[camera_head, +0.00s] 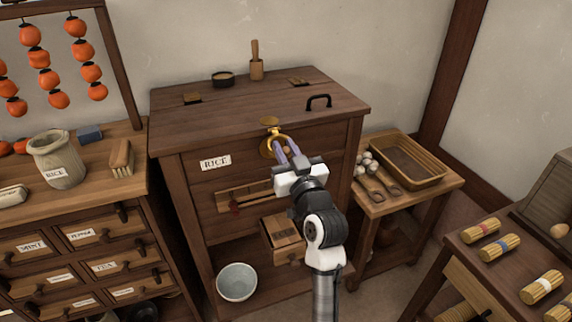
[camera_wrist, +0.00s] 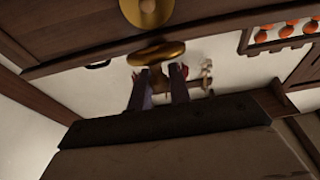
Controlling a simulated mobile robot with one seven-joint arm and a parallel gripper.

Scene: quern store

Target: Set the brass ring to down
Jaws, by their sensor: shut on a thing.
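A partly open small drawer (camera_head: 281,235) and a white bowl (camera_head: 237,282) sit low in the chest. A black handle (camera_head: 318,101) is on the chest top. A side table with a wooden tray (camera_head: 411,181) stands right. A drawer cabinet (camera_head: 97,216) stands left.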

